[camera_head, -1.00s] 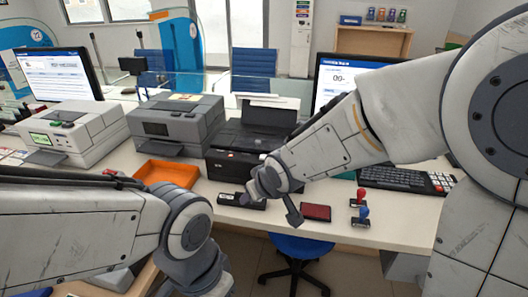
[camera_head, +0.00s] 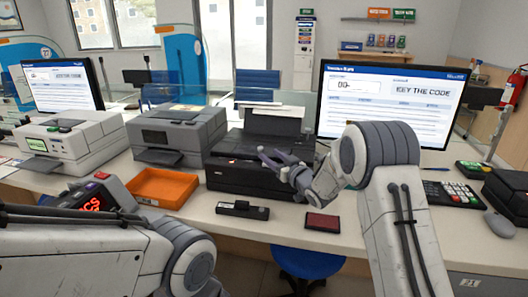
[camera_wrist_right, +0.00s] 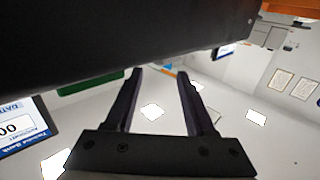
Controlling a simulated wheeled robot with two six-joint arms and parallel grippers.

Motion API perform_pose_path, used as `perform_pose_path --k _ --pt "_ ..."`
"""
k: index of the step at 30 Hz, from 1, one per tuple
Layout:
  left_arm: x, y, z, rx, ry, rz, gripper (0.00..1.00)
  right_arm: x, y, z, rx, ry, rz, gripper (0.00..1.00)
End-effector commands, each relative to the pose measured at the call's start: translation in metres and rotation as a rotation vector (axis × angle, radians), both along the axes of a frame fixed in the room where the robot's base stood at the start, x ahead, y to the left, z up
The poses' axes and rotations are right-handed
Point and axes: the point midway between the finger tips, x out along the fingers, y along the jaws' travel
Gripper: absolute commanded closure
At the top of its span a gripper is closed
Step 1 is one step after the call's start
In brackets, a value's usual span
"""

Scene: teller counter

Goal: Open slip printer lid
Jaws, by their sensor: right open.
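The black slip printer (camera_head: 228,177) stands on the counter in the middle, with paper rising at its back. Its lid (camera_head: 240,144) looks down, though my right gripper partly covers its right side. My right gripper (camera_head: 272,158) is open and empty at the printer's upper front, in front of the lid edge; whether it touches cannot be told. In the right wrist view the two dark fingers (camera_wrist_right: 160,75) are spread with nothing between them, just below a large dark surface, likely the printer.
A grey printer (camera_head: 178,135) and an orange tray (camera_head: 160,188) are left of the black printer. A small black device (camera_head: 242,210) and a dark red pad (camera_head: 322,222) lie in front. A monitor (camera_head: 390,105) stands right, behind my right arm.

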Motion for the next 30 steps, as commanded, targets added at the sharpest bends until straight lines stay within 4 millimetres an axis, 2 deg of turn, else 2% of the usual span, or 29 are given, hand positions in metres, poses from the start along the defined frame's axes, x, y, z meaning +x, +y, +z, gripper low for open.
perform_pose_path --k 3,9,20,21,25,30 --pt "0.000 0.000 0.002 0.000 0.000 0.000 0.50 0.019 0.010 0.000 -0.001 0.000 0.001 0.45" --pt "0.000 0.000 0.004 0.000 0.000 0.000 0.50 0.038 0.020 0.000 -0.001 0.000 0.000 0.45" --pt "0.000 0.000 0.004 0.000 0.000 0.000 0.50 0.043 0.022 0.000 -0.001 0.002 -0.001 0.45" --pt "0.000 0.000 0.004 0.000 0.000 0.000 0.50 0.043 0.022 0.000 -0.001 0.002 -0.001 0.49" --pt "0.000 0.000 0.004 0.000 0.000 0.000 0.50 0.043 0.022 0.000 -0.001 0.002 -0.001 0.99" --pt "0.000 0.000 0.004 0.000 0.000 0.000 0.50 0.043 0.022 0.000 -0.002 0.001 -0.001 1.00"
